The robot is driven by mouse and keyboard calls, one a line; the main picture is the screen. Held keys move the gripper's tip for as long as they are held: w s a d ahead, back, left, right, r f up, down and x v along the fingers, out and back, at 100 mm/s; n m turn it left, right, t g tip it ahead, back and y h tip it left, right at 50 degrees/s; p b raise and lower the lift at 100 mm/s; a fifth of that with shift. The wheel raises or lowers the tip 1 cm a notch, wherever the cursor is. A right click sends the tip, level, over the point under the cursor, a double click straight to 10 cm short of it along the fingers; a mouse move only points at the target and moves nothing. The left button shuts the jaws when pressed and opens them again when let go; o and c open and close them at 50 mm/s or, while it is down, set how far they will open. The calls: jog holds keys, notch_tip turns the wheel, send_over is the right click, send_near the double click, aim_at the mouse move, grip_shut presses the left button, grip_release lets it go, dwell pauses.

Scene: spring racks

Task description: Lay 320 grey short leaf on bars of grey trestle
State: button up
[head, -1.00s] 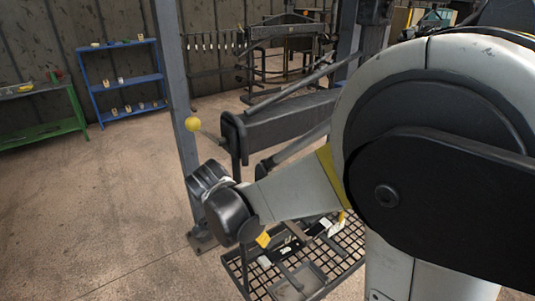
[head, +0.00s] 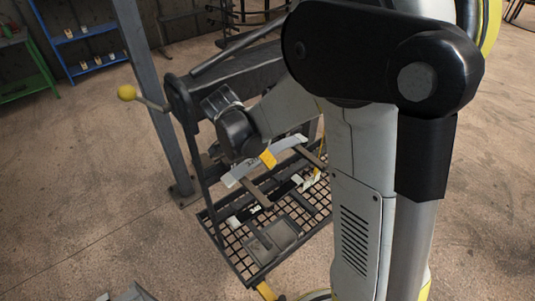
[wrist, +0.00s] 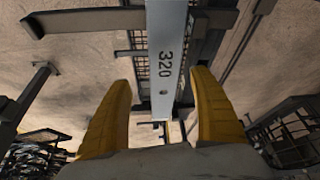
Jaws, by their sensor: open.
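The grey short leaf (wrist: 166,40), marked 320, runs lengthwise between my fingers in the wrist view. My gripper (wrist: 163,76) is open, with one yellow finger on each side of the leaf and a gap to each. In the head view, the leaf (head: 290,147) is a pale, slightly curved strip crossing above dark bars of the grey trestle (head: 257,193). A trestle bar (wrist: 90,20) also passes behind the leaf in the wrist view. The leaf seems to lie on the bars, but the contact is not clear. One yellow finger (head: 268,158) shows at the leaf in the head view.
A black mesh tray (head: 225,237) with small parts and a shallow bin (head: 272,240) sits below the bars. A grey post (head: 150,90) and a yellow-knobbed lever (head: 128,93) stand to the left. A blue shelf (head: 85,45) is farther back. Floor at left is open.

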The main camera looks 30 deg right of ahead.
jog(key=d, duration=0.1)
jog(key=w+d, duration=0.1)
jog(key=d, duration=0.1)
jog(key=shift+w, duration=0.1)
jog(key=x, duration=0.2)
jog(key=shift+w+d+f, duration=0.15)
jog(key=shift+d+f, duration=0.1)
jog(key=shift+d, duration=0.05)
jog(key=shift+f, duration=0.25)
grip_shut()
